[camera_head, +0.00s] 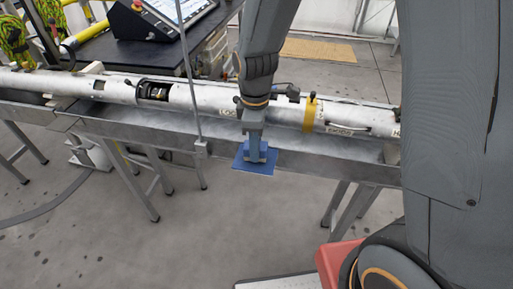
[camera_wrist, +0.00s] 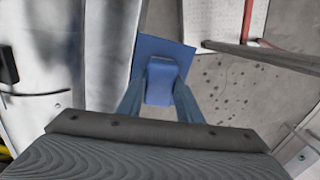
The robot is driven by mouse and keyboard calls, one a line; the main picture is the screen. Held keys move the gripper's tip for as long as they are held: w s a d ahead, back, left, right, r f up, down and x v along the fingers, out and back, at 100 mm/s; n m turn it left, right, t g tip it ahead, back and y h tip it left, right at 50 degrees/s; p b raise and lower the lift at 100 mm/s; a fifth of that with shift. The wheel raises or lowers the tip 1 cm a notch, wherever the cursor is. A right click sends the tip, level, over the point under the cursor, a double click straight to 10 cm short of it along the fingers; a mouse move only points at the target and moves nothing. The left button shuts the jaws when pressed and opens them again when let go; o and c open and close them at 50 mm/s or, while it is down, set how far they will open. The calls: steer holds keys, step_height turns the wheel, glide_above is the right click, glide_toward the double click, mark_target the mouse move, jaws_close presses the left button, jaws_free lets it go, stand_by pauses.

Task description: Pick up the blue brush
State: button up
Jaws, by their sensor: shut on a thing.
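The blue brush has a flat square plate with a raised block on top. In the head view, the blue brush (camera_head: 243,166) is at the front edge of the metal trough, below my arm. My gripper (camera_head: 258,150) points down at it and is shut on its block. In the wrist view, the blue brush (camera_wrist: 153,48) lies beyond the fingers, and the fingers of my gripper (camera_wrist: 158,95) sit on both sides of the block. Part of the plate reaches past the trough edge over the floor. I cannot tell whether it touches the trough.
A long metal trough (camera_head: 150,132) on legs carries a white tube (camera_head: 200,98) with a yellow band. A thin upright rod (camera_head: 190,80) stands left of my gripper. A dark table (camera_head: 120,48) with a console is behind. Open floor lies in front.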

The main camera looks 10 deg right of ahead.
step_height(320, 180, up, 9)
steer(key=shift+r+b, duration=0.2)
steer(key=shift+b, duration=0.65)
steer(key=o, duration=0.5)
steer(key=c, duration=0.4)
steer(key=shift+d, duration=0.1)
